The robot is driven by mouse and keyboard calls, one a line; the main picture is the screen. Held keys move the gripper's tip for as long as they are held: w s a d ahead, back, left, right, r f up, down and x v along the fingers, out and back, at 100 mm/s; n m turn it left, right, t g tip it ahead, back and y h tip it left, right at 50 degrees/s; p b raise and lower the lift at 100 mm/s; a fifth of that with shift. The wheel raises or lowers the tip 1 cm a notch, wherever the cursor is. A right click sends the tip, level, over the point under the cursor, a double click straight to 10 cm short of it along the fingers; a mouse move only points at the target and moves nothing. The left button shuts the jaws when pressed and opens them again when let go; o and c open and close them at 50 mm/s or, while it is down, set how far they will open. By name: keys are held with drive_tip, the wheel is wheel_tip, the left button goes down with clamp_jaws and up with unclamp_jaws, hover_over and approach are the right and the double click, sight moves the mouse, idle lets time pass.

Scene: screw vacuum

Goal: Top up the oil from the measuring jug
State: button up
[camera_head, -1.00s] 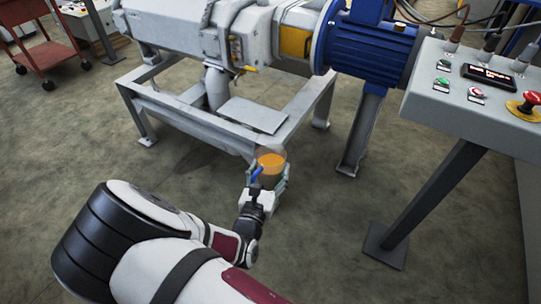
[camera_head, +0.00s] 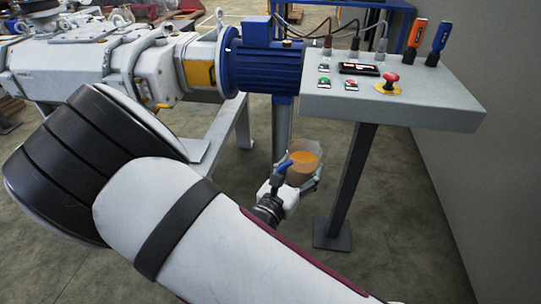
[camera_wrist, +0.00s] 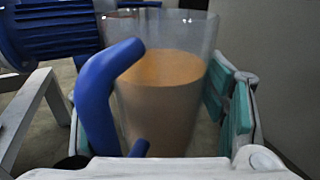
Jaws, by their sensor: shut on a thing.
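The measuring jug (camera_head: 304,161) is clear with a blue handle and holds amber oil; it looks upright. My gripper (camera_head: 298,184) is shut on it, and the jug is held below the level of the blue motor, in front of its support leg. In the wrist view the jug (camera_wrist: 160,90) fills the middle, its handle towards the camera, with a teal-padded finger (camera_wrist: 236,110) at its right side. The vacuum pump (camera_head: 95,62) is a grey body with a yellow panel, joined to the blue motor (camera_head: 262,62). No oil opening can be made out.
A control panel (camera_head: 425,105) on a dark post (camera_head: 352,185) stands just right of the jug, with a red stop button and two screwdrivers. The grey frame (camera_head: 225,135) is left of the jug. A wall (camera_head: 450,190) closes the right side.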

drive_tip(key=s+d+r+p, duration=0.2)
drive_tip(key=d+r+p, duration=0.5)
drive_tip(key=r+p, duration=0.2)
drive_tip(key=s+d+r+p, duration=0.2)
drive_tip(key=d+r+p, duration=0.6)
drive_tip(key=r+p, duration=0.2)
drive_tip(key=shift+s+d+g+p, duration=0.3)
drive_tip(key=shift+p, duration=0.15)
